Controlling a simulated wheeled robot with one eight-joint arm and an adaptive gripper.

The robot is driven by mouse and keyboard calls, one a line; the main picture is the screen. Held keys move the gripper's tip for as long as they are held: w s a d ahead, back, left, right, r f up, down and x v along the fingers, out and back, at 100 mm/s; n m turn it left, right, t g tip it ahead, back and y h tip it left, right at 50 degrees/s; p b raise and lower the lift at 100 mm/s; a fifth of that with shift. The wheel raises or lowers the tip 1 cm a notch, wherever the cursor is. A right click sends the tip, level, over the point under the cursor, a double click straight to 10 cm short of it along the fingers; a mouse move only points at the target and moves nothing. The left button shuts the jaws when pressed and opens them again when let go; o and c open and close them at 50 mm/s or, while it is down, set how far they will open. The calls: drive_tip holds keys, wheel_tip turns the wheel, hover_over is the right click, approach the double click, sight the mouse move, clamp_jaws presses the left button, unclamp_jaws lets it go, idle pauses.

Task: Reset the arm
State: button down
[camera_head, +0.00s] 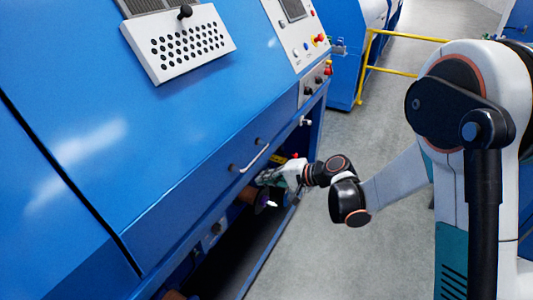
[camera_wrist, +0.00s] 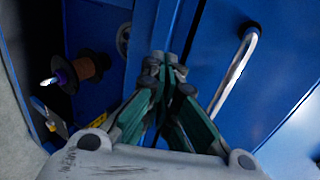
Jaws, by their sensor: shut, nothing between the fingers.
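My arm (camera_head: 395,178) reaches from the right toward the lower opening of the blue machine (camera_head: 150,140) in the head view. My gripper (camera_wrist: 166,62) is shut and empty in the wrist view, its fingertips together in front of the blue panels. In the head view my gripper is small at the opening's edge, and its fingers are hard to make out. A brown spool (camera_wrist: 84,68) on a shaft with a bright tip sits left of my gripper in the wrist view, apart from it.
A metal handle (camera_wrist: 235,72) stands out from the blue panel right of my gripper. A control panel with buttons (camera_head: 308,45) is on the machine above. A yellow rail (camera_head: 368,65) stands behind. Grey floor (camera_head: 320,255) is clear beside the machine.

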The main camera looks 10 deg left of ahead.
drive_tip(key=s+d+p, duration=0.2)
drive_tip(key=d, duration=0.6)
drive_tip(key=s+d+r+n+t+h, duration=0.1)
drive_tip(key=s+d+r+h, duration=0.5)
drive_tip(key=s+d, duration=0.6)
drive_tip(key=s+d+r+n+t+h, duration=0.2)
drive_tip(key=s+d+r+h, duration=0.4)
drive_tip(key=s+d+r, duration=0.3)
drive_tip(key=s+d, duration=0.2)
drive_tip(key=s, duration=0.1)
drive_tip(key=shift+s+d+r+n, duration=0.15)
drive_tip(key=shift+d+r+n, duration=0.15)
drive_tip(key=shift+d+r, duration=0.1)
